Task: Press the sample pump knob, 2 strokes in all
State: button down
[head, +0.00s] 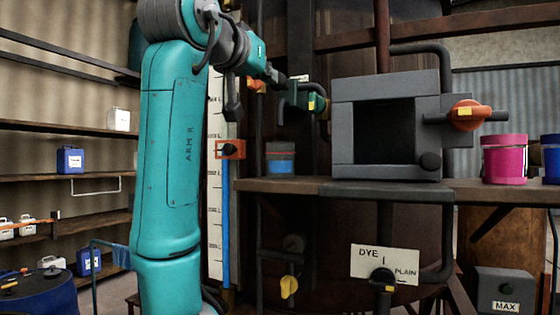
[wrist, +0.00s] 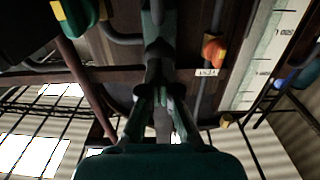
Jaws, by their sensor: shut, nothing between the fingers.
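My gripper (head: 281,79) is shut and empty, held high in front of the dark vat; in the wrist view its fingers (wrist: 158,75) come together at the middle. No readable label marks the sample pump knob, so I cannot tell which fitting it is. A green fitting with a yellow mark (head: 316,102) sits just right of and below my gripper; a green and yellow part (wrist: 75,15) shows at the top left of the wrist view. An orange knob (head: 256,86) is beside the gripper, and an orange knob (wrist: 213,51) also shows in the wrist view. I see no clear contact.
A pink pot (head: 504,160) stands farther right. A sign reading DYE and PLAIN (head: 372,261) hangs below.

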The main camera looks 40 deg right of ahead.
dwell(0.5)
jog(key=shift+v, duration=3)
